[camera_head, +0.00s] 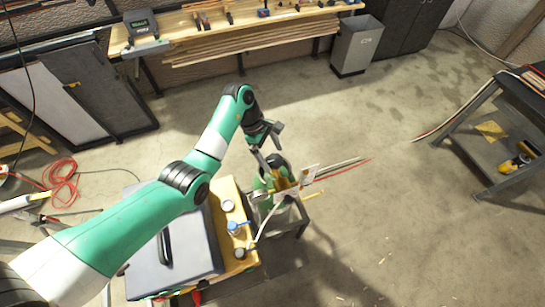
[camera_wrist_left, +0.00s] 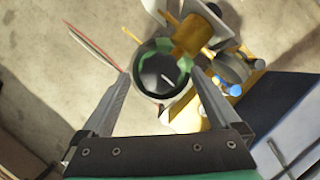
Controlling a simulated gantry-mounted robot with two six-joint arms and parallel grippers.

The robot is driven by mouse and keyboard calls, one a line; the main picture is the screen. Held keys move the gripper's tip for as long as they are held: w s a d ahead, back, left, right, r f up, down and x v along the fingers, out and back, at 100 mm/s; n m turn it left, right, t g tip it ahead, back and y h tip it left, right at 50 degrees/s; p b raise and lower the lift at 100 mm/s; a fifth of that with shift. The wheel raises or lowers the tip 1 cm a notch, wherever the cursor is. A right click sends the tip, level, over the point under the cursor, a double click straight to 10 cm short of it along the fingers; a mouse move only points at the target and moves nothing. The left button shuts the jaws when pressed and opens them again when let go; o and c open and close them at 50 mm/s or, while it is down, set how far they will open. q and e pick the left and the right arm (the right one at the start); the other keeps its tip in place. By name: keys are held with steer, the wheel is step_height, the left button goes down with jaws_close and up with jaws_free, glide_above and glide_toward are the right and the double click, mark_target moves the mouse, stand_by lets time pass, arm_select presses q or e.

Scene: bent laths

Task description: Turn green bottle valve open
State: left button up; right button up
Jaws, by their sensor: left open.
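My left gripper (camera_head: 265,140) is open and empty just above and behind the bottle. In the left wrist view a green ring (camera_wrist_left: 181,66) with a dark round face (camera_wrist_left: 152,72) shows between and beyond the open fingers, with a brass-coloured fitting (camera_wrist_left: 190,38) next to it. I cannot tell which part is the valve. No finger clearly touches the bottle.
Thin laths (camera_head: 340,168), one red, stick out right of the cart. A grey case (camera_head: 190,245) and a yellow cabinet (camera_head: 232,190) with small jars stand left of it. A workbench (camera_head: 245,28) and grey bin (camera_head: 357,46) are at the back.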

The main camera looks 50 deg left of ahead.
arm_select(q)
steer(key=shift+d+f, duration=0.2)
steer(key=shift+f, duration=0.2)
steer(key=c, duration=1.4)
steer(key=shift+o, duration=0.2)
steer(key=shift+r+n+p, duration=0.25)
steer(key=shift+n+p, duration=0.05)
steer(key=shift+p, duration=0.5)
steer(key=n+t+p, duration=0.1)
steer(key=n+p, duration=0.2)
steer(key=p, duration=0.2)
steer(key=shift+s+d+r+y, duration=0.1)
steer(key=shift+y, duration=0.2)
steer(key=shift+n+t+y+p, duration=0.3)
steer(key=shift+n+p, duration=0.5)
steer(key=shift+p, duration=0.4)
steer(key=shift+f+n+p, duration=0.2)
steer(key=shift+n+p, duration=0.1)
steer(key=shift+n, duration=0.1)
steer(key=shift+f, duration=0.1)
